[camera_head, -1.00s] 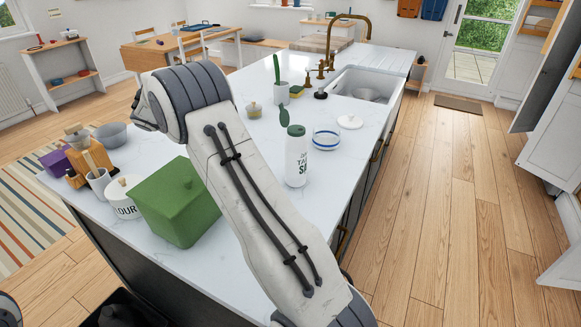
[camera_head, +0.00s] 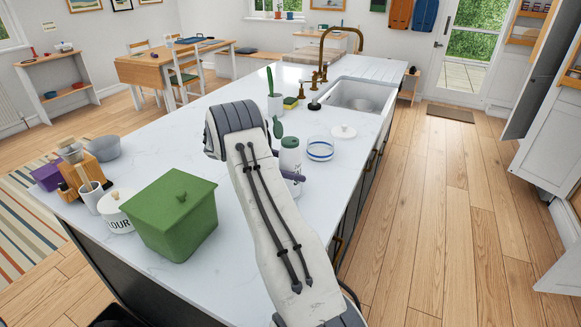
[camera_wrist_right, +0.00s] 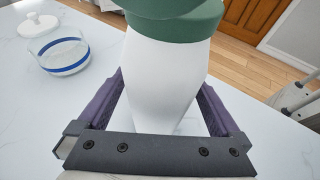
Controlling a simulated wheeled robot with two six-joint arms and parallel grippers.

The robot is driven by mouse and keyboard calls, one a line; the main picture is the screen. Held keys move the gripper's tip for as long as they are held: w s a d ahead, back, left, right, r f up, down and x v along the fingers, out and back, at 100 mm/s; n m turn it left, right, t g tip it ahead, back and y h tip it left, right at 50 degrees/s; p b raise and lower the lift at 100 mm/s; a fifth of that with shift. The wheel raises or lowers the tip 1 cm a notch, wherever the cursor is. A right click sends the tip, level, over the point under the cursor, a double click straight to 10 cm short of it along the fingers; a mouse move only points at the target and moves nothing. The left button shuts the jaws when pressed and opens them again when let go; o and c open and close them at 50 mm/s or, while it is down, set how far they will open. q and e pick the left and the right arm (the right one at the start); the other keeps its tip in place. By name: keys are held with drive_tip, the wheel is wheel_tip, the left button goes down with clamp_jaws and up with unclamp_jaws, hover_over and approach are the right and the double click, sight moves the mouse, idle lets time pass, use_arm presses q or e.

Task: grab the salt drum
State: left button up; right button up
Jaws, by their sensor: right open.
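The salt drum (camera_head: 290,155) is a white cylinder with a green lid. It stands upright on the white island counter, its lower part partly hidden by my right arm in the head view. My right gripper (camera_head: 292,178) is at the drum, with a purple finger showing beside it. In the right wrist view, the drum (camera_wrist_right: 167,75) stands between the two purple fingers of the right gripper (camera_wrist_right: 160,92), which is open. Whether either finger touches the drum is not clear. My left gripper is not in view.
A glass bowl with a blue band (camera_head: 320,149) and a white lid (camera_head: 343,131) are close to the drum. A green box (camera_head: 172,215), flour canister (camera_head: 114,212) and grey bowl (camera_head: 105,148) stand to the left. The sink (camera_head: 360,93) is behind.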

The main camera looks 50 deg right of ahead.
drive_tip(key=shift+x, duration=0.9)
drive_tip(key=shift+c, duration=0.3)
drive_tip(key=c, duration=1.5)
clamp_jaws()
drive_tip(key=shift+r, duration=0.15)
